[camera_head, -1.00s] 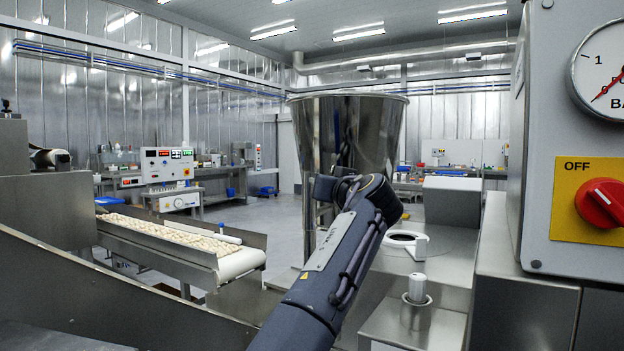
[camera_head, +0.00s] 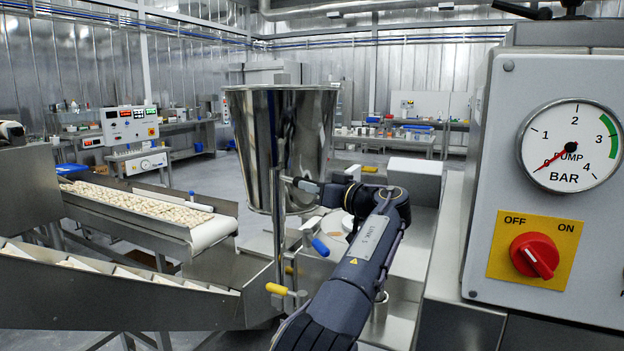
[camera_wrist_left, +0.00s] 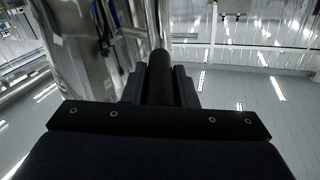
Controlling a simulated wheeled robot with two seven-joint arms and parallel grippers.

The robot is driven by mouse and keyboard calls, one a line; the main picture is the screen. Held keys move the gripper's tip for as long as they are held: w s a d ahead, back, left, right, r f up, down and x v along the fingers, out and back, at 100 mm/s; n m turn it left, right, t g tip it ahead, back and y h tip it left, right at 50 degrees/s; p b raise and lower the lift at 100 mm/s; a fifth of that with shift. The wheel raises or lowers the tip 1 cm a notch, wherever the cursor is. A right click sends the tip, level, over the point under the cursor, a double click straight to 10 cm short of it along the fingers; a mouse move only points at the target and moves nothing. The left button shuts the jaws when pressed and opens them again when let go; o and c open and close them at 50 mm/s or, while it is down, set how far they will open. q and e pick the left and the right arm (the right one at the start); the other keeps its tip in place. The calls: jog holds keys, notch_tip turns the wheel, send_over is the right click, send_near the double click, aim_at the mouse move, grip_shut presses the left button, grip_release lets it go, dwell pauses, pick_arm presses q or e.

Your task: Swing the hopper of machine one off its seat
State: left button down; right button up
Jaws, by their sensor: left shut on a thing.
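The hopper (camera_head: 262,135) is a shiny steel cone, wide at the top, beside an upright steel post (camera_head: 279,235) in the head view. A pale round part (camera_head: 333,226), perhaps the seat, shows below and right of the hopper, partly covered by my arm. Whether the hopper is clear of it cannot be told. My right gripper is not in view.
A grey panel with a pressure gauge (camera_head: 570,146) and a red knob (camera_head: 534,255) stands close at right. A conveyor (camera_head: 212,233) carrying filled pasta is at left. Blue (camera_head: 320,247) and yellow (camera_head: 277,289) handles stick out near the post.

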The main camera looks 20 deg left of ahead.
pick_arm(q)
jog(key=shift+d+f, duration=0.1)
jog(key=shift+f, duration=0.2)
jog(key=c, duration=1.4)
grip_release()
jog(key=shift+c, duration=0.2)
jog(key=shift+o, duration=1.3)
jog(key=shift+d+r, duration=0.1)
jog(key=shift+r, duration=0.1)
jog(key=b+v, duration=0.1)
jog(key=v, duration=0.6)
jog(key=shift+s+d, duration=0.2)
jog(key=shift+d, duration=0.1)
